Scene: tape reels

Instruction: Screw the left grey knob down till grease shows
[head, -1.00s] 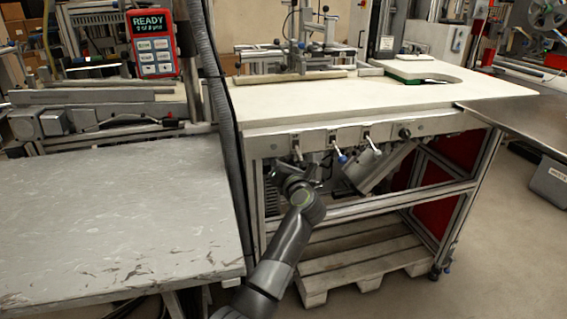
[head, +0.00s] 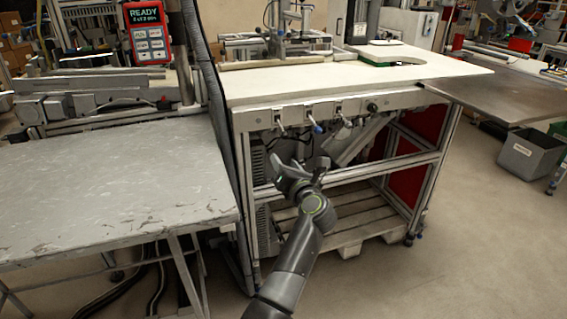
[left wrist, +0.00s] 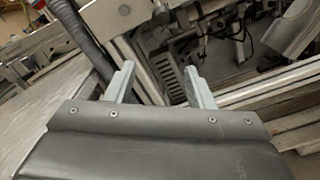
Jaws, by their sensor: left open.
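A row of small knobs and levers sits on the front rail (head: 255,118) under the white worktop. The leftmost grey one (head: 280,121) hangs at the rail's left part; a blue-tipped one (head: 318,128) is to its right. I cannot make out its thread or any grease. My left gripper (head: 287,164) is below the rail, in front of the frame's opening, apart from the knobs. In the left wrist view its two pale fingers (left wrist: 158,75) stand apart with nothing between them. My right gripper is not in view.
A grey, scuffed table (head: 110,190) stands left of the bench, with a thick dark hose (head: 212,85) between. A red handheld panel reading READY (head: 148,32) is above it. A wooden pallet (head: 345,235) lies under the bench. A grey bin (head: 528,157) stands right; floor in front is open.

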